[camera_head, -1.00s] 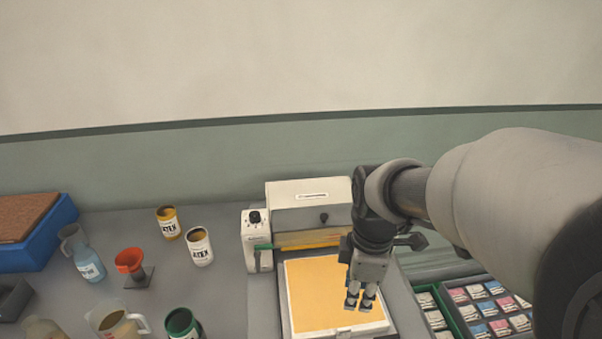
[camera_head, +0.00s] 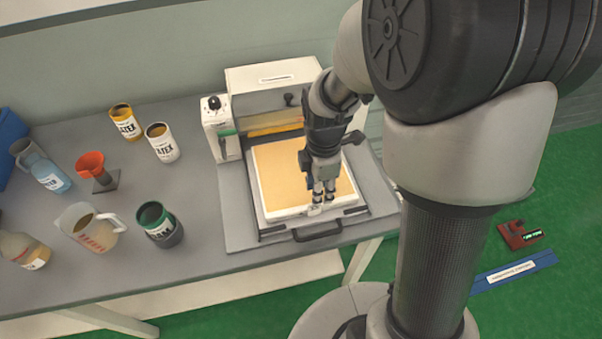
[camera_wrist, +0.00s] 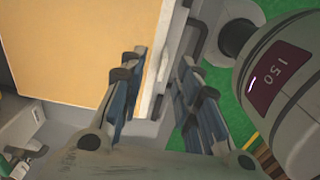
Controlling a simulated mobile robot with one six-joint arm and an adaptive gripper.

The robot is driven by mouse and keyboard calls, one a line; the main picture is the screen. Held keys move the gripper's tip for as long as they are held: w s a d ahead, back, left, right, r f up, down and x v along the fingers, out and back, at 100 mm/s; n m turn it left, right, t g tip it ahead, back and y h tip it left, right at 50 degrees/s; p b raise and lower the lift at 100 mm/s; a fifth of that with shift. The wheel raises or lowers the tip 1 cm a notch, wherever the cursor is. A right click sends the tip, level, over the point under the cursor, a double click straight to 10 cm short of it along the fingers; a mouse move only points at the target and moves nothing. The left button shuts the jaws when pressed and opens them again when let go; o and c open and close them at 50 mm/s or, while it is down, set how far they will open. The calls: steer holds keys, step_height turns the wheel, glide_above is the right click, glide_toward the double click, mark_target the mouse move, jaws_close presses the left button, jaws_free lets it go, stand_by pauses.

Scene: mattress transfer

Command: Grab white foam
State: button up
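A slab with a pale yellow-orange top and a white edge (camera_head: 268,170) lies in a grey tray (camera_head: 240,236) in front of a white machine. I see no separate white foam piece; the white edge may be foam or a frame, and I cannot tell which. My gripper (camera_head: 323,203) points down at the slab's near right part. In the wrist view, its fingers are apart, with the white edge (camera_wrist: 161,50) showing between them. One finger is over the yellow top (camera_wrist: 85,50), the other outside the edge. Contact with the slab cannot be told.
The white machine (camera_head: 262,78) stands behind the slab. A black handle (camera_head: 318,232) is at the tray's front. My arm blocks the right side. A blue bar (camera_head: 515,272) lies on the green floor.

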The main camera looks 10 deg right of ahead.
steer(key=f+b, duration=0.1)
steer(key=f, duration=0.2)
steer(key=f+b, duration=0.1)
steer(key=f, duration=0.1)
steer(key=shift+s+d+f+b, duration=0.15)
steer(key=shift+s+d+b, duration=0.1)
steer(key=shift+s+b, duration=0.05)
steer(key=shift+c, duration=0.6)
jaws_close()
